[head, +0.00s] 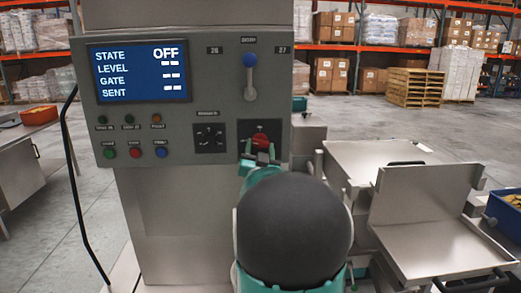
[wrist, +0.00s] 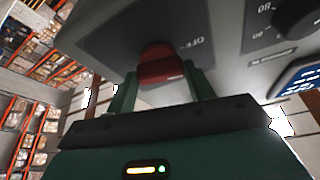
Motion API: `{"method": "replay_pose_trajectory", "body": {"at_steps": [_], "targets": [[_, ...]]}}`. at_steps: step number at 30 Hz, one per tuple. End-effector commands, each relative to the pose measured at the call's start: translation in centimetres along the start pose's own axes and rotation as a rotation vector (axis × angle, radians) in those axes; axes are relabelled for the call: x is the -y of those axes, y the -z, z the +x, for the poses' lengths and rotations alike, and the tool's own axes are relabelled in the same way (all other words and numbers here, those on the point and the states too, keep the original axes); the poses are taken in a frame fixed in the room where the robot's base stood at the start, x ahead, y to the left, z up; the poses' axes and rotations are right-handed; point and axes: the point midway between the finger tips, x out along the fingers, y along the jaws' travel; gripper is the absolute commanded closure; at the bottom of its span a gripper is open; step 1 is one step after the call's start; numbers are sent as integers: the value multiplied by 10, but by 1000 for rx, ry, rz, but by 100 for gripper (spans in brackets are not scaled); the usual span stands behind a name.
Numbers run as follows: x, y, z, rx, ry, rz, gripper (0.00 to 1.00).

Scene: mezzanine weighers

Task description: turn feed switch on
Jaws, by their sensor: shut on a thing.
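The grey control panel (head: 190,45) stands in front of me. Its red switch knob (head: 261,139) sits on a dark plate at the lower right, and also shows in the wrist view (wrist: 160,64). My gripper (head: 259,157) reaches up to the knob from below. In the wrist view my gripper's fingers (wrist: 160,84) stand on either side of the knob and are shut on it. A label that looks like OFF shows beside the knob on the plate. The screen (head: 138,73) reads STATE OFF, with dashes for LEVEL, GATE and SENT. My arm hides the area below the knob.
A blue-tipped lever (head: 250,76) is above the knob. A black dial (head: 209,138) and coloured buttons (head: 135,153) lie to its left. Metal weigher trays (head: 440,235) stand close on the right. Open floor and pallet racks lie behind.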

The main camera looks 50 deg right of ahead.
Motion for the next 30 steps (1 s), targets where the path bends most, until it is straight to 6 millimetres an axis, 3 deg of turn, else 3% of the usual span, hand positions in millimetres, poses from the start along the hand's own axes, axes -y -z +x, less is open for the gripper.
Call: {"method": "replay_pose_trajectory", "body": {"at_steps": [30], "targets": [[9, 4, 1, 0, -366, 889, 70]]}}
